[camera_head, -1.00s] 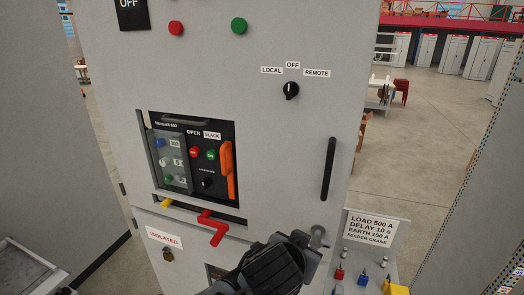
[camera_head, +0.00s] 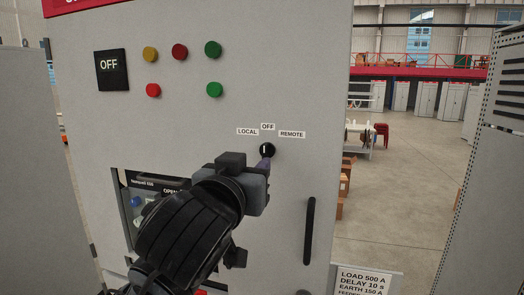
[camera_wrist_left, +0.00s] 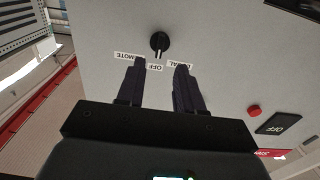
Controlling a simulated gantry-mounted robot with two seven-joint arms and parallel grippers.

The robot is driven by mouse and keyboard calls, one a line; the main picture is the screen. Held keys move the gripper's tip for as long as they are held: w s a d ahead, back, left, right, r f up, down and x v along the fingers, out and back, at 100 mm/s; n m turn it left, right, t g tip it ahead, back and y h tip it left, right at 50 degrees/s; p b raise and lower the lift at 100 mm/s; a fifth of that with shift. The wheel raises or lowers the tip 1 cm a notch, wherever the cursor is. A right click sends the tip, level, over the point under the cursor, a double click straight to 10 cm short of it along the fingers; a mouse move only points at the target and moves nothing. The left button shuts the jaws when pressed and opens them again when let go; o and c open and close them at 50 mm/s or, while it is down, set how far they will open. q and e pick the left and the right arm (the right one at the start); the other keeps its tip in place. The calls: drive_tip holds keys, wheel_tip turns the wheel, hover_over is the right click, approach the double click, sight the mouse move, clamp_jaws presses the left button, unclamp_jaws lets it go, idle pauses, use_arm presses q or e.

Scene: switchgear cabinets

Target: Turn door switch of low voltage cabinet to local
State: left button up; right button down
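The door switch (camera_head: 267,150) is a round black knob with a light pointer line, on the grey cabinet door (camera_head: 285,200). Its labels LOCAL, OFF and REMOTE sit above it, and the pointer looks upright, toward OFF. My left gripper (camera_head: 264,163) is just below and left of the knob in the head view. In the left wrist view the knob (camera_wrist_left: 159,42) shows upside down, beyond the fingertips. The two dark fingers of my left gripper (camera_wrist_left: 162,64) are apart with nothing between them but the OFF label behind. My right gripper is not in view.
A black vertical door handle (camera_head: 310,230) is below right of the switch. Coloured indicator lamps (camera_head: 180,52) and an OFF plate (camera_head: 112,69) are at upper left. A breaker panel (camera_head: 150,190) is partly hidden behind my left arm. Open floor lies to the right.

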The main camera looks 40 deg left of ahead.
sight(264, 153)
use_arm(q)
drive_tip(key=p+x, duration=0.2)
drive_tip(key=x, duration=0.3)
drive_tip(key=shift+w+a+r, duration=0.1)
drive_tip(key=shift+w, duration=0.1)
drive_tip(key=shift+p+x, duration=0.4)
drive_tip(key=shift+x, duration=0.5)
clamp_jaws()
